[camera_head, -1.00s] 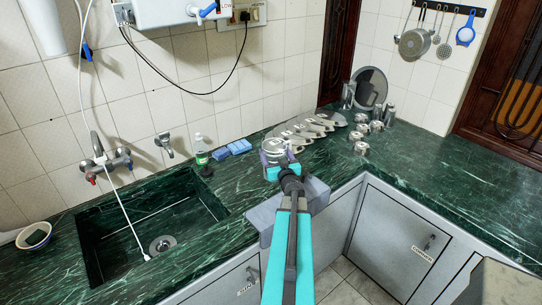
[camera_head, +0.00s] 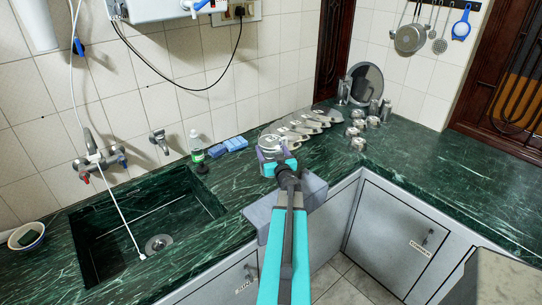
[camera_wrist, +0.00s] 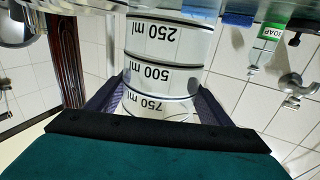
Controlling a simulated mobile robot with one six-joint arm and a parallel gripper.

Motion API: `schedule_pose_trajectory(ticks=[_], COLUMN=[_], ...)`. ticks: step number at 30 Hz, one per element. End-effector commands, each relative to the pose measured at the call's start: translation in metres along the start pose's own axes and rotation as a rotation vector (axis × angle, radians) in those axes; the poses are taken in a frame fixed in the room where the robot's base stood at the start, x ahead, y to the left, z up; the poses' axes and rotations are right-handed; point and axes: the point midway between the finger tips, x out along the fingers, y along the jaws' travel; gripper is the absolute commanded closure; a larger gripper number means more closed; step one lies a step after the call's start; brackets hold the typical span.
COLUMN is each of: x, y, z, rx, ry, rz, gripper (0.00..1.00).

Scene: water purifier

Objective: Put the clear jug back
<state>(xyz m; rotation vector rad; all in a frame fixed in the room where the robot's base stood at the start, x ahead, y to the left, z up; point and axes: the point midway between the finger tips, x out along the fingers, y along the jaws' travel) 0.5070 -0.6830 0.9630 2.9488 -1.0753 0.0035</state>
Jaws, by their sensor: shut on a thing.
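The clear jug (camera_wrist: 168,60) has black bands and markings for 250, 500 and 750 ml. It is upright, shown upside down in the wrist view. My gripper (camera_wrist: 153,108) is shut on it, with one purple-grey finger on each side. In the head view the jug (camera_head: 269,143) is at the end of my gripper (camera_head: 276,166), over the green marble counter near the corner. My gripper hides much of it there. I cannot tell whether its base touches the counter.
Several metal lids or plates (camera_head: 300,126) lie just behind the jug. Blue sponges (camera_head: 229,146) and a soap bottle (camera_head: 196,150) stand left, beside the sink (camera_head: 145,228). Steel cups (camera_head: 358,130) are at the right. A white purifier (camera_head: 160,8) hangs above. The right counter (camera_head: 430,180) is clear.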

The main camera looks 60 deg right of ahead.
Motion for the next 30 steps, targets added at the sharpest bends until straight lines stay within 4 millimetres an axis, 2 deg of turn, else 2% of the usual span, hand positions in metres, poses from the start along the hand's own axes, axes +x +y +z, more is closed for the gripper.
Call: schedule_pose_trajectory(ticks=[1,6,25,26,28,30], x=[0.0,-0.001,-0.001,-0.001,-0.001,-0.001], y=[0.002,0.006,0.01,0.01,0.01,0.01], z=[0.008,0.018,0.023,0.023,0.022,0.022], rx=[0.0,0.0,0.0,0.0,0.0,0.0], ry=[0.001,0.001,0.001,0.0,0.0,0.0], rz=[0.002,0.006,0.01,0.011,0.011,0.011], gripper=[0.73,0.73,0.73,0.23,0.11,0.08])
